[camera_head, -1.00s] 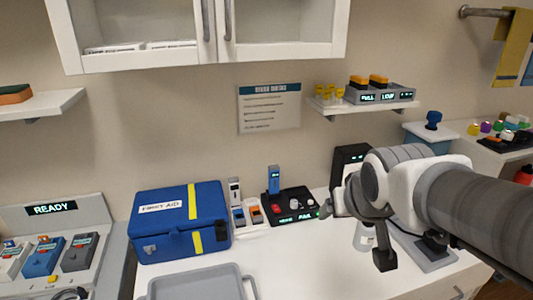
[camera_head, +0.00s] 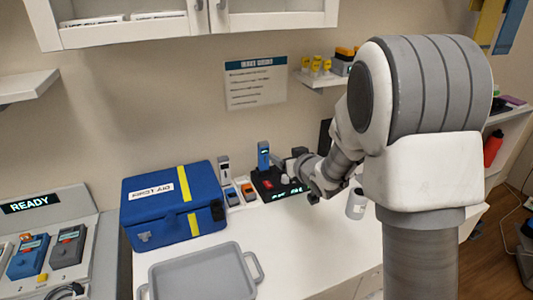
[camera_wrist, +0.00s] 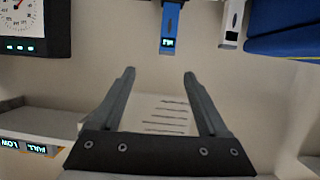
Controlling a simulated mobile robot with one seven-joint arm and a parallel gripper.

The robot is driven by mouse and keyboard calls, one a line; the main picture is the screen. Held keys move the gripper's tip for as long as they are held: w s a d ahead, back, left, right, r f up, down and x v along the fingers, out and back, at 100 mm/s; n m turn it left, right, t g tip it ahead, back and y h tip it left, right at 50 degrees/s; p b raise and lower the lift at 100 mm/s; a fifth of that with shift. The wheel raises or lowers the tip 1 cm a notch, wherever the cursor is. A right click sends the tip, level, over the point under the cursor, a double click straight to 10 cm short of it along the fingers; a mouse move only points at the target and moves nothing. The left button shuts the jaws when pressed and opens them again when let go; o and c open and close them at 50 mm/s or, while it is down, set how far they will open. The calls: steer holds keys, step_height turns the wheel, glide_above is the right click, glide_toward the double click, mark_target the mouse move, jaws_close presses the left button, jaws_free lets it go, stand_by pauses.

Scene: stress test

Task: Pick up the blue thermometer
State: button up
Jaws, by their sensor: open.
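The blue thermometer (camera_head: 263,157) stands upright in a black dock (camera_head: 268,183) on the counter, right of the first aid box. It also shows in the wrist view (camera_wrist: 170,28), upside down, with a small lit display at its end. My gripper (camera_wrist: 159,73) is open and empty, and the thermometer is beyond its fingertips, not between them. In the head view my wrist is just right of the thermometer, and my arm hides part of the dock's right side.
A grey-and-white handheld device (camera_head: 224,168) stands left of the thermometer. The blue first aid box (camera_head: 165,222) is further left. A grey tray (camera_head: 150,290) lies in front. A white bottle (camera_head: 356,206) stands to the right. A wall shelf (camera_head: 318,80) is above.

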mark_target(265, 149)
steer(key=shift+y, duration=0.4)
steer(key=x, duration=0.8)
steer(key=f+x, duration=0.1)
steer(key=x, duration=0.4)
steer(key=shift+s+a+p, duration=0.2)
steer(key=shift+a+p, duration=0.15)
steer(key=shift+a, duration=0.05)
steer(key=shift+p+x, duration=0.3)
steer(key=shift+x, duration=2.5)
steer(key=shift+w+r, duration=0.1)
steer(key=shift+r, duration=0.1)
jaws_close()
